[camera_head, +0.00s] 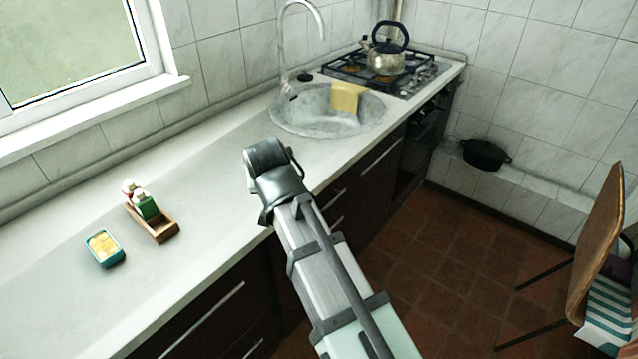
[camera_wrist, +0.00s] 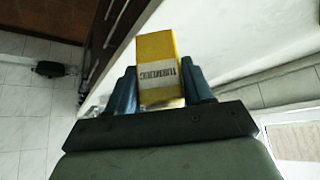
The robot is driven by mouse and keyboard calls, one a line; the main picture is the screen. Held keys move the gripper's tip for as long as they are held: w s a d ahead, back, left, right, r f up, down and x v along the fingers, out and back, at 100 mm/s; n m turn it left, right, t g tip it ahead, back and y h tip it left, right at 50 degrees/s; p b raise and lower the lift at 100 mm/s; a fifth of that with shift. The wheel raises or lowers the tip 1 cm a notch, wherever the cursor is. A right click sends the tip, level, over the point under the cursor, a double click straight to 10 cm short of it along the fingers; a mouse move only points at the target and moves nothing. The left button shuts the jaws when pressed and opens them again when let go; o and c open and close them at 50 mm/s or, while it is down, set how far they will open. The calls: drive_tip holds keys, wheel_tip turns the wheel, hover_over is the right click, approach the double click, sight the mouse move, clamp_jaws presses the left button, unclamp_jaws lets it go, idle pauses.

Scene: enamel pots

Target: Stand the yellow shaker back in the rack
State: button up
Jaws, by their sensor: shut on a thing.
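The yellow shaker (camera_wrist: 158,47) with a pale label reading "TURMERIC" is between the two blue fingers of my gripper (camera_wrist: 160,78) in the wrist view. My gripper is shut on it. In the head view my arm reaches over the counter's front edge, and the fingers and yellow shaker are hidden. The wooden rack (camera_head: 165,231) stands on the counter left of my arm, apart from it. A green shaker (camera_head: 147,209) and a red shaker (camera_head: 128,191), both with white tops, stand at its far end. Its near end looks empty.
A teal dish with yellow contents (camera_head: 104,246) sits left of the rack. Farther back are the sink (camera_head: 310,125) with a yellow cloth (camera_head: 346,97) and the hob with a kettle (camera_head: 386,60). The counter between rack and sink is clear.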

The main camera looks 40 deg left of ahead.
drive_tip(key=s+a+r+n+g+y, duration=0.1)
drive_tip(key=s+a+n+g, duration=0.3)
drive_tip(key=s+a, duration=1.6)
drive_tip(key=a+n+y, duration=0.1)
drive_tip(key=a+n, duration=0.1)
drive_tip(key=n, duration=0.2)
drive_tip(key=shift+a+r+n+g, duration=0.15)
drive_tip(key=shift+a+n+g, duration=0.2)
drive_tip(key=shift+n+g, duration=0.05)
drive_tip(key=shift+f, duration=2.9)
drive_tip(key=shift+f, duration=1.7)
drive_tip(key=o, duration=1.4)
drive_tip(key=shift+c, duration=0.2)
drive_tip(key=shift+d, duration=0.1)
